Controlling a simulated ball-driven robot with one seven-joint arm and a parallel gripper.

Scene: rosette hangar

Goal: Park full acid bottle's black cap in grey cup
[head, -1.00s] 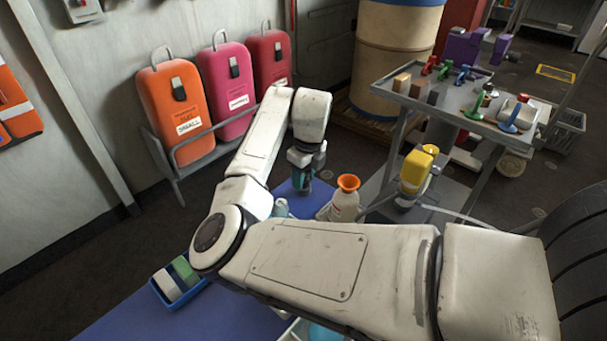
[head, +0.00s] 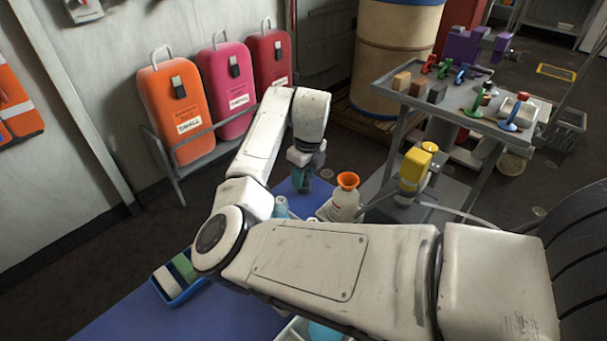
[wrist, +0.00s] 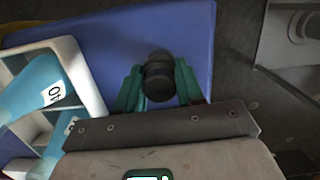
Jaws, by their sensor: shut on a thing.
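My gripper (wrist: 158,88) is shut on a black cap (wrist: 158,82), held between its two teal fingers in the wrist view. A second dark round piece shows just beyond the cap; I cannot tell whether it is part of it. Behind is a blue surface (wrist: 195,30). In the head view my gripper (head: 301,183) points down over the blue surface, and the cap cannot be made out. A light blue bottle (wrist: 28,88) with a "40" label lies across a white compartmented tray (wrist: 84,80) in the wrist view. I cannot make out the grey cup for certain.
A white jug with an orange funnel top (head: 347,182) stands right of my gripper. A blue box (head: 178,284) with a green and a white block sits at the lower left. A grey trolley (head: 450,105) with coloured tools stands at the right. Suitcases (head: 172,110) line the wall.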

